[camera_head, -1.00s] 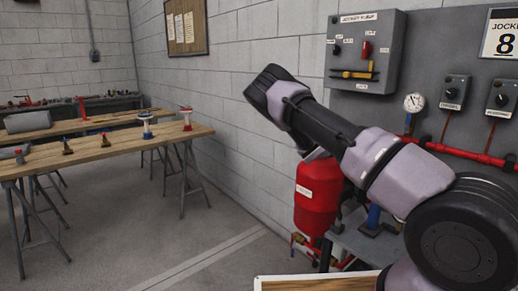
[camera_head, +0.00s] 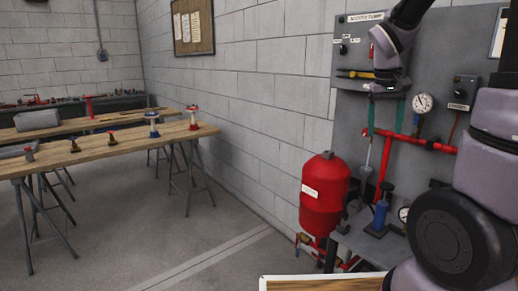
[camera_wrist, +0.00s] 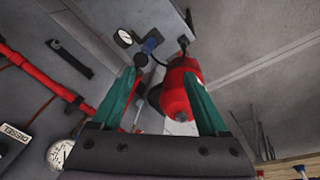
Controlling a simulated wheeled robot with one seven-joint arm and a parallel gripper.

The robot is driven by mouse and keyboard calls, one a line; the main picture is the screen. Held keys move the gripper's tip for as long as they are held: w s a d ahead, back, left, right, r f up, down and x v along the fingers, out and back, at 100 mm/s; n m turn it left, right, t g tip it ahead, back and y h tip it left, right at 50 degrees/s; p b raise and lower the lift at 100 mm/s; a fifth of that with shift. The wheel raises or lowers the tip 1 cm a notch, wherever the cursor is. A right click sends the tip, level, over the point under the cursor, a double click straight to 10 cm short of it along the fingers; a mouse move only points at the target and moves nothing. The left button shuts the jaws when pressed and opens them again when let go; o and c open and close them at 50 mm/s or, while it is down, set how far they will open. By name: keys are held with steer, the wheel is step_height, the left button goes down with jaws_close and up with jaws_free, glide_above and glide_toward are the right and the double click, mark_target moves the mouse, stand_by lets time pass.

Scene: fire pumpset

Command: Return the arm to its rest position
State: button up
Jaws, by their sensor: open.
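My gripper (camera_head: 386,116) hangs fingers down from my raised, folded arm at the right of the head view, in front of the grey control panel (camera_head: 350,105). Its two green fingers stand apart with nothing between them. In the wrist view my gripper (camera_wrist: 160,78) is also open and empty. The red tank (camera_wrist: 176,98) shows beyond the gap between the fingers, and I see no contact. In the head view the red tank (camera_head: 325,198) stands below and left of the gripper.
Red pipes (camera_head: 425,143) and a gauge (camera_head: 422,103) are close to the arm on the right. A blue fitting (camera_head: 381,214) is on the grey stand below. Wooden trestle tables (camera_head: 100,150) stand at left. The floor (camera_head: 180,240) between is clear.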

steer(key=s+a+r+m+t+y, duration=0.1)
steer(key=s+a+r+t+y, duration=0.1)
steer(key=s+a+r, duration=0.3)
steer(key=s+a+r+m+t+y, duration=0.1)
steer(key=s+a+r+t, duration=0.2)
steer(key=s, duration=0.6)
steer(key=shift+a+r+m+t+y, duration=0.3)
steer(key=shift+a+r+t+y, duration=0.1)
steer(key=shift+a+r, duration=0.55)
